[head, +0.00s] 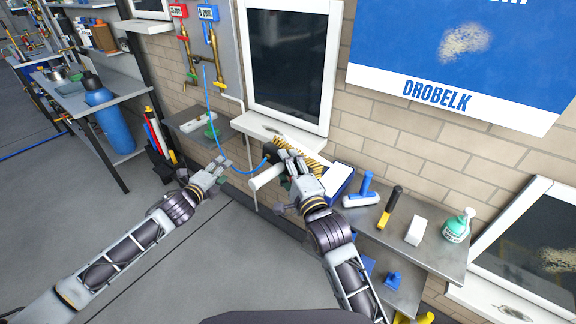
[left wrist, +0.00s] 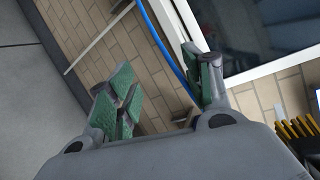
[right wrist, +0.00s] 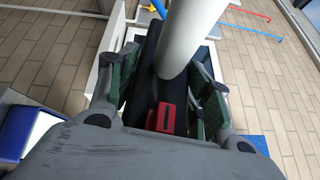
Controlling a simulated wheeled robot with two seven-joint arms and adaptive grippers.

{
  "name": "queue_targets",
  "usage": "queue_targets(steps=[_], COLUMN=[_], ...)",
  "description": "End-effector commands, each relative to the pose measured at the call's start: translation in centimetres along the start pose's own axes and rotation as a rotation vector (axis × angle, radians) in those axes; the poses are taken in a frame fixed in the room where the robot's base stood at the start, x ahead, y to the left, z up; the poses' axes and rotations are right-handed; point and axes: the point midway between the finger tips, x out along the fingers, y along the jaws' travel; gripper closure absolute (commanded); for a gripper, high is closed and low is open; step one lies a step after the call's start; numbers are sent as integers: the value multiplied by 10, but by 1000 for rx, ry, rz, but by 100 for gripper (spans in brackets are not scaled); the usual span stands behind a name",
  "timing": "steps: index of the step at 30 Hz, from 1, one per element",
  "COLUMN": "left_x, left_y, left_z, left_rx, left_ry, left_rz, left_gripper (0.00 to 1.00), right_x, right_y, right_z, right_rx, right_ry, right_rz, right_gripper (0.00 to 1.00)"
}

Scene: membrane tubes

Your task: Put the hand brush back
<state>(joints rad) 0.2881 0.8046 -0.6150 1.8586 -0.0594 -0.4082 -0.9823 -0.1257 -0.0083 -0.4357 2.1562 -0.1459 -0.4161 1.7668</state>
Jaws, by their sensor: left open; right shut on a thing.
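The hand brush has a black body and yellow bristles (head: 311,168); its bristles also show in the left wrist view (left wrist: 297,127). My right gripper (head: 288,168) is shut on the black body, which lies between its fingers in the right wrist view (right wrist: 162,95) with a red patch on it. A thick white cylinder (head: 266,177) sticks out beside this grip; I cannot tell whether it is part of the brush. The brush is in front of the wall, near the window sill, partly hidden by the gripper. My left gripper (head: 217,168) is open and empty, left of the brush.
A grey shelf (head: 437,247) at right holds a blue-and-white tool (head: 362,192), a yellow-and-black tool (head: 389,209), a white block (head: 416,231) and a spray bottle (head: 458,226). A blue-edged tray (head: 339,179) is close to my right gripper. A blue hose (head: 211,110) hangs near my left gripper.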

Motion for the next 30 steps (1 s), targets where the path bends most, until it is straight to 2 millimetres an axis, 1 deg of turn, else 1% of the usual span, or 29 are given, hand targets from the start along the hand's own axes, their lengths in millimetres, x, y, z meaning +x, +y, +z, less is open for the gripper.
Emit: queue_targets(steps=[1,8,12,14,18,23,30], left_x=[3,13,14,14,12,6,-10], left_y=[15,80,121,138,179,224,292], left_z=[2,11,14,15,14,11,1], left_rx=[-36,-194,-287,-325,-412,-510,-647], left_ry=[-8,-51,-78,-91,-119,-155,-210], left_rz=[20,103,153,174,222,276,356], left_gripper=[49,49,49,49,49,49,49], right_x=[0,0,0,0,0,0,0], right_y=[-4,-4,-4,-4,-4,-4,-4], right_z=[0,0,0,0,0,0,0], right_rx=[0,0,0,0,0,0,0], right_ry=[-1,-1,-1,-1,-1,-1,-1], right_rz=[-7,-7,-7,-7,-7,-7,-7], right_gripper=[100,100,100,100,100,100,100])
